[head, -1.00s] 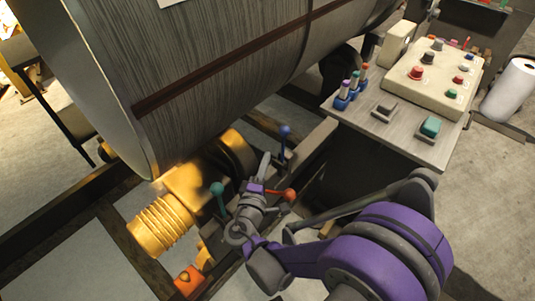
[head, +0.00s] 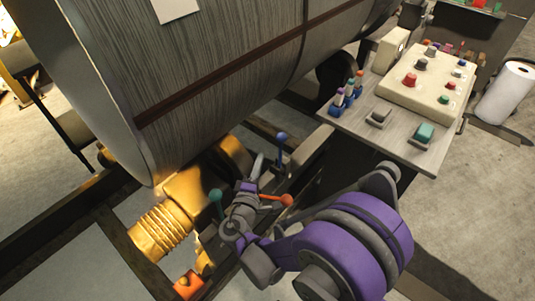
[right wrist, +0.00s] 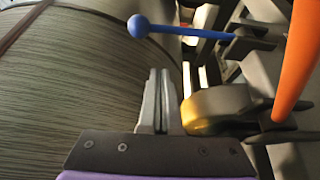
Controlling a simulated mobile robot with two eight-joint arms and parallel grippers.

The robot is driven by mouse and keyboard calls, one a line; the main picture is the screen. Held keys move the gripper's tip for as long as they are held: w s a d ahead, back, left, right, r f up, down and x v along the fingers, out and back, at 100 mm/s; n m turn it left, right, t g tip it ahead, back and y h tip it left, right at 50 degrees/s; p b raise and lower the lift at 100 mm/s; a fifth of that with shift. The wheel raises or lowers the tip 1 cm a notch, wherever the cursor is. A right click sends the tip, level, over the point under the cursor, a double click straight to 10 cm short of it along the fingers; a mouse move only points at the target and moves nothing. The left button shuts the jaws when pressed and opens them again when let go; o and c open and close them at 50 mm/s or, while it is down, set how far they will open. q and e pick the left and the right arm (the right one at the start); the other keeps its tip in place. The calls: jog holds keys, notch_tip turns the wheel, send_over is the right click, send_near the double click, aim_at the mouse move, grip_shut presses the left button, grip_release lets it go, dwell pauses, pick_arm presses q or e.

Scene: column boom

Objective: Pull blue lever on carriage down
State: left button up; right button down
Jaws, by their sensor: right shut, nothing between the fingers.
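The blue lever (head: 281,143) stands upright on the carriage beside the big grey cylinder, its round knob at the top. In the right wrist view the blue lever (right wrist: 180,29) lies across the top, ahead of the fingertips and apart from them. My right gripper (head: 258,162) is shut and empty, just left of the blue lever in the head view; its closed fingers also show in the right wrist view (right wrist: 158,80). An orange lever (head: 275,198) is close to the right of the gripper, and a teal lever (head: 216,203) is to its left. My left gripper is out of view.
The large cylinder (head: 210,75) fills the upper left, close to the gripper. A yellow motor (head: 165,225) sits below it. A control panel (head: 385,115) with buttons and small levers stands at right, beside a white roll (head: 505,90). An orange box (head: 187,285) is low down.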

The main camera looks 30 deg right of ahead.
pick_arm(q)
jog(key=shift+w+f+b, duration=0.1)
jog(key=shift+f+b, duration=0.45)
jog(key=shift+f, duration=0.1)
pick_arm(e)
jog(key=w+d, duration=0.3)
jog(key=d, duration=0.3)
jog(key=shift+d, duration=0.4)
jog(key=shift+s+d, duration=0.3)
jog(key=shift+s, duration=0.45)
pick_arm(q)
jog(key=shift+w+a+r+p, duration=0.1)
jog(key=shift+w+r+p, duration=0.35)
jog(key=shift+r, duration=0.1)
pick_arm(e)
send_near(280, 146)
jog(key=w+a, duration=0.2)
jog(key=w, duration=0.1)
jog(key=shift+f, duration=0.1)
